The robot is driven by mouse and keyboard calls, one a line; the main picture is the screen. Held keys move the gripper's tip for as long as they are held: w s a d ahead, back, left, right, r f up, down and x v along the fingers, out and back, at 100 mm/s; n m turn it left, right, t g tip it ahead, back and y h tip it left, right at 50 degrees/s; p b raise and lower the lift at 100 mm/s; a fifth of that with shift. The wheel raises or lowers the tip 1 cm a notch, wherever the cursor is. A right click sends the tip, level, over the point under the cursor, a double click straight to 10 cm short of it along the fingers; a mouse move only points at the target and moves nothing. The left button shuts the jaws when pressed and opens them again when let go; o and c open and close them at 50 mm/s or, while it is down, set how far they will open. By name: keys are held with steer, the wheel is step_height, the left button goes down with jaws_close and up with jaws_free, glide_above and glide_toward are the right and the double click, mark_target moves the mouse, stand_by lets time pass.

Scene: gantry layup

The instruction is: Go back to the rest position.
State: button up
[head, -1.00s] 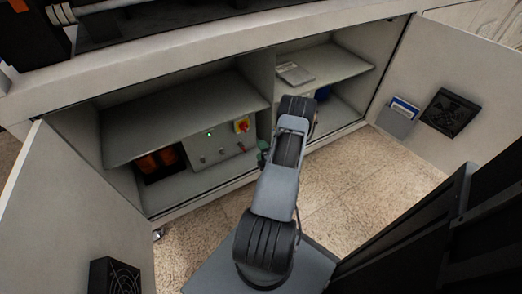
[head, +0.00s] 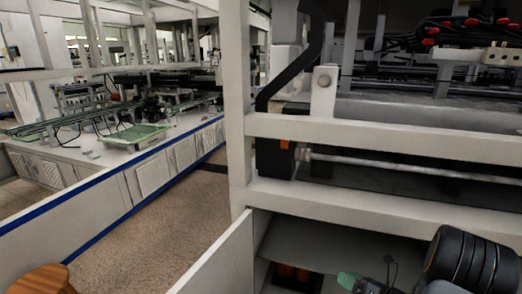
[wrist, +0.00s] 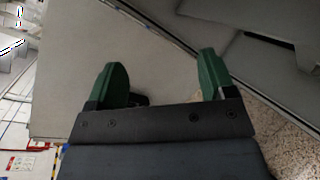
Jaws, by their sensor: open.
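My gripper (wrist: 160,82) is open in the wrist view, with its two green fingers apart and nothing between them. A pale flat panel lies behind the fingers, seemingly a cabinet door. In the head view my gripper (head: 348,281) shows at the bottom right as a green tip in front of the open cabinet. My arm's dark joint is beside it at the right edge. The rest of the arm is mostly out of view.
The open cabinet door (head: 222,262) stands left of my gripper. Orange parts (head: 291,272) sit inside the cabinet. The gantry frame (head: 360,137) rises above. Speckled floor (head: 175,215) is clear at left. A round wooden top (head: 42,280) is at bottom left.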

steer(key=s+a+r+n+g+h+p, duration=0.1)
steer(key=s+a+r+n+g+p, duration=0.45)
steer(key=r+n, duration=0.4)
steer(key=s+a+r+n+g+h+p, duration=0.1)
steer(key=s+a+r+n+g+p, duration=0.25)
steer(key=a+r+n+g, duration=0.45)
steer(key=s+r+n+t+h+p, duration=0.2)
steer(key=r+n+h+p, duration=0.2)
steer(key=r+n, duration=0.4)
steer(key=s+r+n+t+h+p, duration=0.2)
steer(key=r+n+h+p, duration=0.2)
steer(key=r+n, duration=0.3)
steer(key=n+p, duration=0.1)
steer(key=n, duration=0.2)
steer(key=shift+s+a+r+h, duration=0.2)
steer(key=shift+s+r+h, duration=0.05)
steer(key=shift+r+h, duration=0.1)
steer(key=shift+t, duration=0.25)
